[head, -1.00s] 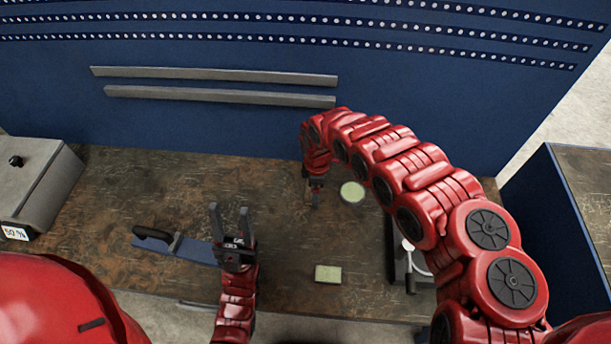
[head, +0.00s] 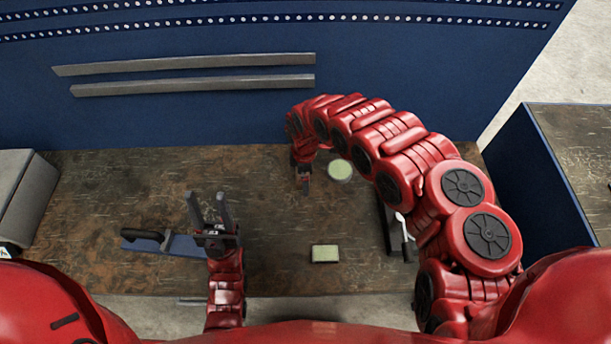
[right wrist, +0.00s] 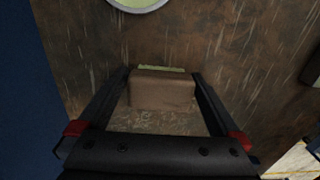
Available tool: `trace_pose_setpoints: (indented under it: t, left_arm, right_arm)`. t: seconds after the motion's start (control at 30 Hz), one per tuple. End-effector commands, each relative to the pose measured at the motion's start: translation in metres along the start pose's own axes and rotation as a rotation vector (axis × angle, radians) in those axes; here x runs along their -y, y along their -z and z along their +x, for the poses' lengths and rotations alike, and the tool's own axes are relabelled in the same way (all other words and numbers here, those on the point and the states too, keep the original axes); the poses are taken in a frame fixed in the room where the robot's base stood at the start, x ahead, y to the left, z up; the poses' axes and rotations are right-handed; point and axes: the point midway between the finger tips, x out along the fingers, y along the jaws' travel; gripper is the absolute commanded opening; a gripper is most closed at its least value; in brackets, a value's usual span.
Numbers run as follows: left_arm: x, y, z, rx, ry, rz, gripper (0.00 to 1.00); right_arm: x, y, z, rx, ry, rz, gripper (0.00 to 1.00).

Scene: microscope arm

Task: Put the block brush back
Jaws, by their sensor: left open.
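A brown block with a pale green strip along its far edge, which looks like the block brush (right wrist: 162,88), lies between the fingers of my right gripper (right wrist: 160,75) in the right wrist view. The fingers stand apart, close along both sides of it; whether they touch it I cannot tell. In the head view my right gripper (head: 304,188) points down at the table left of a round pale green disc (head: 341,170), and the block is hardly visible there. My left gripper (head: 209,200) is open and empty at the table's left, fingers pointing toward the back wall.
A black-handled tool (head: 143,234) lies on a blue strip (head: 183,246) beside my left gripper. A small pale green block (head: 325,253) lies near the front edge. A dark stand with a light lever (head: 402,228) is partly behind my right arm. A grey box (head: 22,195) stands left.

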Motion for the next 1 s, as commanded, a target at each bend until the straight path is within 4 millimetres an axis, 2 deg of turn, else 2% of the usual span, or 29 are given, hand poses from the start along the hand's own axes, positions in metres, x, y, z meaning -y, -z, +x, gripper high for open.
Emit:
trace_pose_setpoints:
  t: [0.23,0.37,0.67,0.8,1.0]
  left_arm:
    - [0.0,0.0,0.002,0.0,0.0,0.0,0.5]
    - [0.0,0.0,-0.002,0.0,0.0,0.0,0.5]
    - [0.0,-0.002,-0.009,0.0,0.0,0.0,0.5]
    - [0.0,-0.001,-0.004,0.0,0.0,0.0,0.5]
    - [0.0,0.0,0.001,0.0,0.0,0.0,0.5]
  right_arm:
    - [-0.001,-0.001,-0.007,0.001,-0.001,-0.001,1.0]
    - [-0.001,-0.001,-0.021,0.002,-0.001,-0.001,1.0]
    - [-0.002,-0.003,-0.076,0.006,-0.004,0.0,1.0]
    - [-0.002,-0.002,-0.106,0.002,-0.006,-0.001,1.0]
    - [-0.002,0.0,-0.121,-0.002,-0.003,0.0,1.0]
